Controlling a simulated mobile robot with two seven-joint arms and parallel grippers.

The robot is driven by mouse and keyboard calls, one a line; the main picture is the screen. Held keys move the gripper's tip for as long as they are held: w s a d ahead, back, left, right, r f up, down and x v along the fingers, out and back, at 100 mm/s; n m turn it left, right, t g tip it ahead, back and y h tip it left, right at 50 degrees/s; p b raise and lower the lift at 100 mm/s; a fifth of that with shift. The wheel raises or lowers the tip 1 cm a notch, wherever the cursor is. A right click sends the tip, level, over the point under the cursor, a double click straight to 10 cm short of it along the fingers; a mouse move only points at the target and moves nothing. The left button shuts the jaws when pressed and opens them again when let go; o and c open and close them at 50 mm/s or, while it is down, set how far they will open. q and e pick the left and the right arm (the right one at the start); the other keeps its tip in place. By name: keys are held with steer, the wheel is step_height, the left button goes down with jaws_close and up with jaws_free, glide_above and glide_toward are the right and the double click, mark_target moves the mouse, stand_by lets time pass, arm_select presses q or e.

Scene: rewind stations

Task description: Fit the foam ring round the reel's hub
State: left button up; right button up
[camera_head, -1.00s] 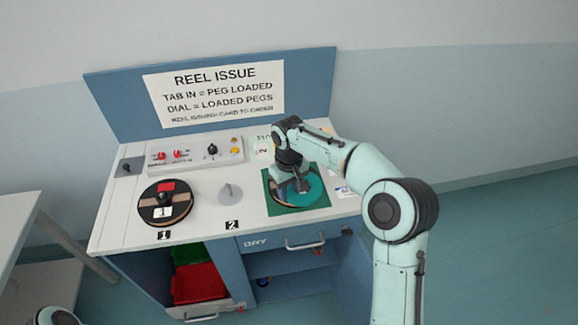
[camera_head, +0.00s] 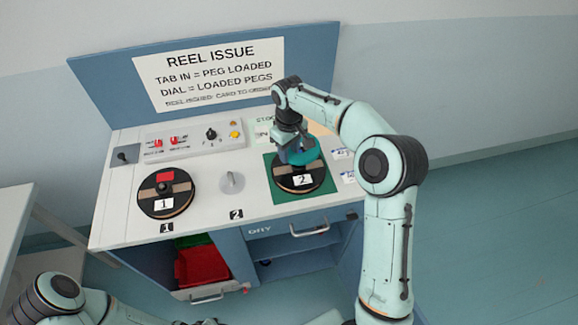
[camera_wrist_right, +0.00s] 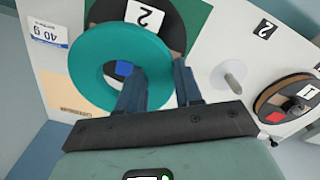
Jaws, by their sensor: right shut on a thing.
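The teal foam ring (camera_head: 307,158) is held by my right gripper (camera_head: 292,150) above the reel labelled 2 (camera_head: 286,183). That dark reel lies on a green mat (camera_head: 318,194). In the right wrist view, the ring (camera_wrist_right: 92,48) has its rim between the fingers of my right gripper (camera_wrist_right: 158,80). It overlaps the reel (camera_wrist_right: 165,22) in the picture and appears apart from it. A blue square patch (camera_wrist_right: 124,68) shows on the dark surface through the ring's hole. The reel's hub is mostly hidden in the head view. My left gripper is out of view.
Another reel, labelled 1 (camera_head: 180,202), lies at the left of the bench. A grey peg (camera_head: 231,183) stands between the two reels. A control panel (camera_head: 194,140) runs behind them.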

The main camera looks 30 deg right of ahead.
mark_target(290, 176)
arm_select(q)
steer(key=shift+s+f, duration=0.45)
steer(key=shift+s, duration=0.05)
arm_select(e)
steer(key=shift+f, duration=3.6)
arm_select(q)
steer(key=shift+b, duration=0.3)
arm_select(e)
steer(key=shift+w+f, duration=0.1)
steer(key=shift+s+a+f, duration=0.1)
steer(key=shift+s+f, duration=0.2)
steer(key=shift+f, duration=0.35)
steer(key=o, duration=0.9)
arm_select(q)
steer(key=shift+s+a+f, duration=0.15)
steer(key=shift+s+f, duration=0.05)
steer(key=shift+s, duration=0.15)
arm_select(e)
steer(key=shift+o, duration=0.9)
steer(key=shift+s, duration=0.1)
steer(key=shift+r, duration=0.45)
steer(key=r, duration=0.4)
steer(key=r+p, duration=0.1)
steer(key=r, duration=0.7)
steer(key=shift+w+r+p, duration=0.3)
steer(key=shift+w, duration=0.05)
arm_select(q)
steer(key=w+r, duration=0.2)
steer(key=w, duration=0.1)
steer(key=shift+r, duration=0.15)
